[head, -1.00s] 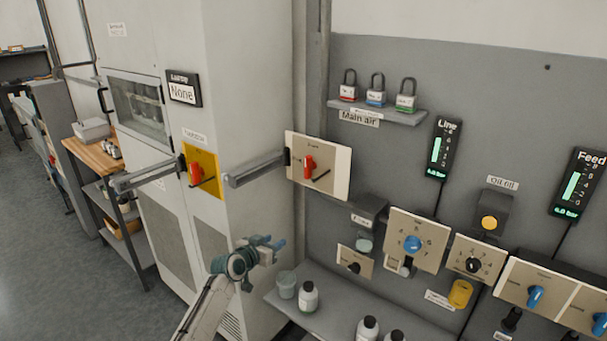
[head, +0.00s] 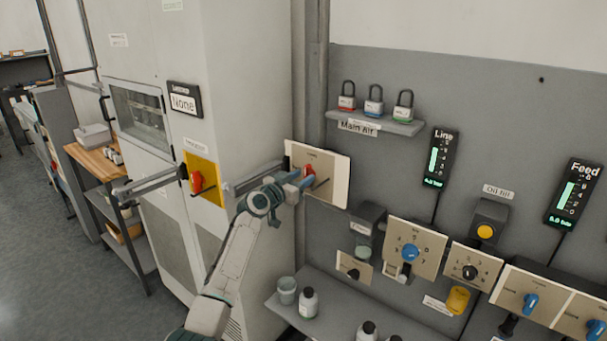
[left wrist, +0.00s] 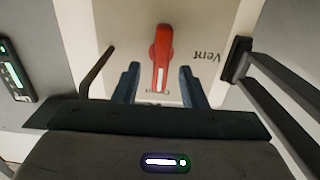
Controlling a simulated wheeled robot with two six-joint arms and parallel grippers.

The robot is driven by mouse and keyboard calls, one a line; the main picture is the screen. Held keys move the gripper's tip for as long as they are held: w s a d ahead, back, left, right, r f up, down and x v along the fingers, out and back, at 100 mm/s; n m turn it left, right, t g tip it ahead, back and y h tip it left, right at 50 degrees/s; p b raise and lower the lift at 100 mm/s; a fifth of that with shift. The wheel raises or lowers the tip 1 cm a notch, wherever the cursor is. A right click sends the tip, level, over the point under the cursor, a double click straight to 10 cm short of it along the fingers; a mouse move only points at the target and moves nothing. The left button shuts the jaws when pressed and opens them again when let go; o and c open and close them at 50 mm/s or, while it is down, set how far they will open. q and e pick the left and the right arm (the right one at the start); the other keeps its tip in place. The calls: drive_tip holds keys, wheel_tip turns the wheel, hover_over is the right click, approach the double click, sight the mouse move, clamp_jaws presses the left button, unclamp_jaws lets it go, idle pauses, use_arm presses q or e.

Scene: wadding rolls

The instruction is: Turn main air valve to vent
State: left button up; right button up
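The main air valve is a red handle (left wrist: 161,60) on a cream plate (left wrist: 115,25), with "Vent" lettering to the handle's right in the left wrist view. In the head view the plate (head: 330,185) stands below the "Main air" label (head: 358,126), and the red handle (head: 309,172) is partly hidden by my gripper. My left gripper (left wrist: 160,85) is open, with one blue finger on each side of the handle's lower end. Gaps show between fingers and handle, so it is not gripped. It also shows at the plate in the head view (head: 300,180). My right gripper is not in view.
A grey bar (head: 255,179) juts out beside the plate, close to my left gripper; a bent dark rod (left wrist: 95,72) is on the other side. A yellow plate with another red handle (head: 196,182) is on the cabinet. Padlocks (head: 373,103) sit on a shelf above.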

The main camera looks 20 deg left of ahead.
use_arm(q)
drive_tip(key=shift+x, duration=0.75)
clamp_jaws()
